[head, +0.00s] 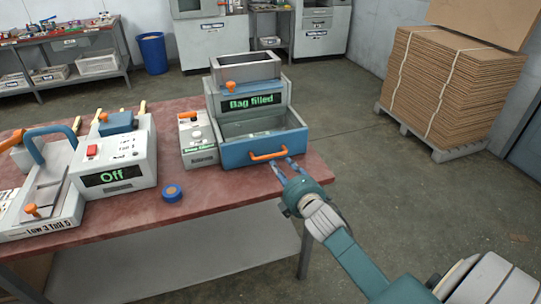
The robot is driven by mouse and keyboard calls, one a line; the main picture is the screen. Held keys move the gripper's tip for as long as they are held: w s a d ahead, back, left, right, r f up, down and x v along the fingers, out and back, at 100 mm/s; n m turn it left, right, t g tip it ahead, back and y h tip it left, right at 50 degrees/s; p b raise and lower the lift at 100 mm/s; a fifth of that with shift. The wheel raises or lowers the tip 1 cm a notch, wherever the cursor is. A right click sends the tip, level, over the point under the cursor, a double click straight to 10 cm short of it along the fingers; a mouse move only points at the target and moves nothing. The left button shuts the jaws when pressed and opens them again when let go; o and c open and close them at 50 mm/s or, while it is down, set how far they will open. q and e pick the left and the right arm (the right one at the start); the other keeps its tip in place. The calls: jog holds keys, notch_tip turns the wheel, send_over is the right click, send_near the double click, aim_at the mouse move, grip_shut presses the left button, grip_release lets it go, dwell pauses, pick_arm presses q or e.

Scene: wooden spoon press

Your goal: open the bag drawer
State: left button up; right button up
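The bag machine (285,93) stands near the right end of the red table, with a screen reading "Bag filled". Its blue bag drawer (232,157) is pulled out toward me and its inside shows from above. Something pale and flat lies inside, too small to make out. The orange drawer handle (269,155) is on the drawer front. My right gripper (283,168) is open and empty, with its two fingers apart just right of and below the handle. I cannot tell whether a finger touches the drawer front. My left gripper is out of view.
A small grey box (197,140) stands left of the drawer. A device reading "Off" (118,160), a press (50,195) and a blue tape roll (172,191) are further left on the table (130,222). Stacked cardboard (445,85) is at the back right; the floor between is clear.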

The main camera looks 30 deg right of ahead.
aim_at(272, 156)
jog(key=shift+w+d, duration=0.1)
jog(key=shift+w, duration=0.4)
jog(key=x, duration=0.8)
jog(key=shift+w+f, duration=0.2)
jog(key=shift+w, duration=0.15)
jog(key=shift+w+f, duration=0.15)
jog(key=shift+w, duration=0.3)
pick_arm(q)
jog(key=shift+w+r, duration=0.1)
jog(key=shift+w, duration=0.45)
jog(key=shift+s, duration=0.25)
pick_arm(e)
grip_shut()
